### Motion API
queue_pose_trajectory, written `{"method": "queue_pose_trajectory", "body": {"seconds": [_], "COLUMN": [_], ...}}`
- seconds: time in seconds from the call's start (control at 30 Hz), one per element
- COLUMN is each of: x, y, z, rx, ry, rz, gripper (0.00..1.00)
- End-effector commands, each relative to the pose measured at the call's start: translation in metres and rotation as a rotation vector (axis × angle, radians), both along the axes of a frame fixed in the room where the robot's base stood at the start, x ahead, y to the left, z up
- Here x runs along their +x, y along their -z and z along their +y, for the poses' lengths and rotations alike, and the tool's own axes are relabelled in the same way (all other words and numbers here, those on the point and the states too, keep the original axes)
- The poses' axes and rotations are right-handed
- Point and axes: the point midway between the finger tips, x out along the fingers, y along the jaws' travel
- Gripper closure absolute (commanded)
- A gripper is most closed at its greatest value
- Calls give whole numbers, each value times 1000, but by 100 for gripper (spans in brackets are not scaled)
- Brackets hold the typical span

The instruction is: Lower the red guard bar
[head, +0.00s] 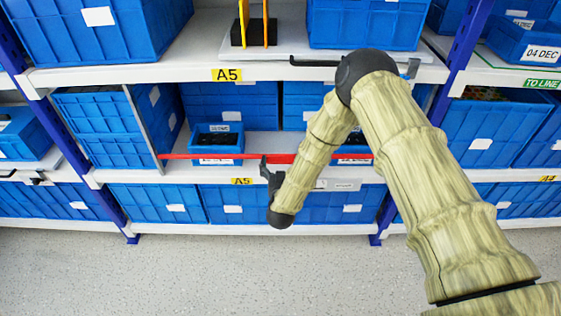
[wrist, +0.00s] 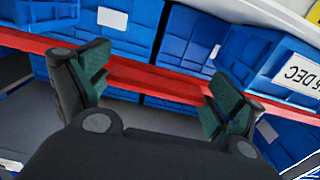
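The red guard bar (head: 225,156) runs level across the front of the middle shelf bay in the head view, from the grey divider at left to behind my arm and on to the right. My gripper (head: 267,168) is at the bar, with part of it hidden by my arm. In the wrist view my gripper (wrist: 155,88) is open, its two green-padded fingers wide apart. The red bar (wrist: 150,78) crosses the view behind and between the fingers. I cannot tell whether a finger touches it.
Blue bins (head: 216,145) stand on the shelf behind the bar. More bins (head: 235,203) fill the shelf below. A shelf edge with an A5 label (head: 227,75) lies above. Blue posts (head: 68,130) flank the bay. The speckled floor (head: 190,270) in front is clear.

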Motion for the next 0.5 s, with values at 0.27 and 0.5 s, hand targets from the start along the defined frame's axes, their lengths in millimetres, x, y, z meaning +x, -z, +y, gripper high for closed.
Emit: {"method": "queue_pose_trajectory", "body": {"seconds": [0.27,0.5], "x": [1,-8], "y": [-1,-2], "z": [0,1], "rx": [0,0], "ry": [0,-1], "rz": [-4,-3], "gripper": [0,0]}}
